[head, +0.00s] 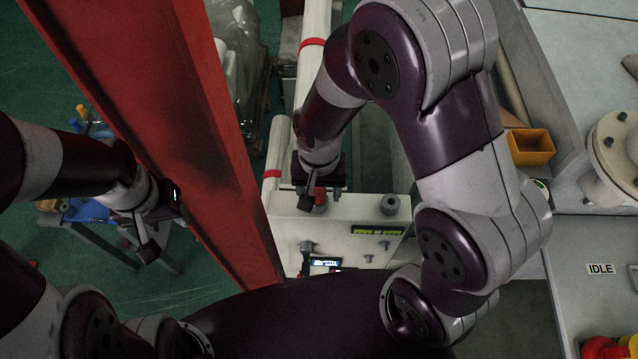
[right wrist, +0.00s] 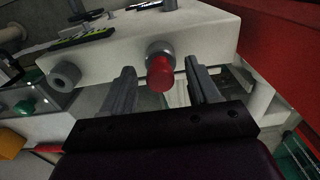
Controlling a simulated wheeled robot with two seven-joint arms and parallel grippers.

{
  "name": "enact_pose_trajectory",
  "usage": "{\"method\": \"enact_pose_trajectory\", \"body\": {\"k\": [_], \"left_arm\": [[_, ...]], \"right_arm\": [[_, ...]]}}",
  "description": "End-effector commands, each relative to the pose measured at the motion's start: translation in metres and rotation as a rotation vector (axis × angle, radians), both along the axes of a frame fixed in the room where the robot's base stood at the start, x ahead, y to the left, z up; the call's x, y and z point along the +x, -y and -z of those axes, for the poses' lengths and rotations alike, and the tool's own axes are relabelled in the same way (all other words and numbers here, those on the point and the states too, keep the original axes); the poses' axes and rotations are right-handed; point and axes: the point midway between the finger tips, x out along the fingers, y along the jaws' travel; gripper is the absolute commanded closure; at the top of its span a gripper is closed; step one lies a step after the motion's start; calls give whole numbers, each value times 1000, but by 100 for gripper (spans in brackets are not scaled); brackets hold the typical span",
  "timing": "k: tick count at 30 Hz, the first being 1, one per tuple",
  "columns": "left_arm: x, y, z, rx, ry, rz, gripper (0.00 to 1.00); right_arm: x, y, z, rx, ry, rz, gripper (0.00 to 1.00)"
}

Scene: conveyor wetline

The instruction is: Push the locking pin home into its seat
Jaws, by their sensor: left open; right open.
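The locking pin appears to be the red-knobbed pin (right wrist: 160,74) in a grey round collar (right wrist: 158,50), on the side face of a white housing (right wrist: 110,50). The red knob also shows in the head view (head: 321,199), partly behind my right gripper (head: 308,197). My right gripper is open. In the right wrist view its two fingers lie on either side of the knob, with gaps on both sides. The knob stands out from the collar; the depth inside is hidden.
A red beam (head: 180,110) runs diagonally between my left gripper and the housing. An orange bin (head: 530,146) and a grey flange (head: 615,143) stand at right.

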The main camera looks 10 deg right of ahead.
Motion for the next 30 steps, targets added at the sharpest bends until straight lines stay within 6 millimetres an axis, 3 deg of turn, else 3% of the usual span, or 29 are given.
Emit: {"method": "enact_pose_trajectory", "body": {"k": [5,12,15,20,30], "left_arm": [[0,0,7,0,0,0,52],[0,0,18,0,0,0,52],[0,0,20,0,0,0,52],[0,0,21,0,0,0,52],[0,0,21,0,0,0,52]], "right_arm": [[2,-1,-27,3,9,0,40],[2,-1,-91,3,8,0,40],[1,0,-110,2,5,0,40],[0,0,-125,0,2,0,40],[0,0,-126,1,1,0,40]]}}
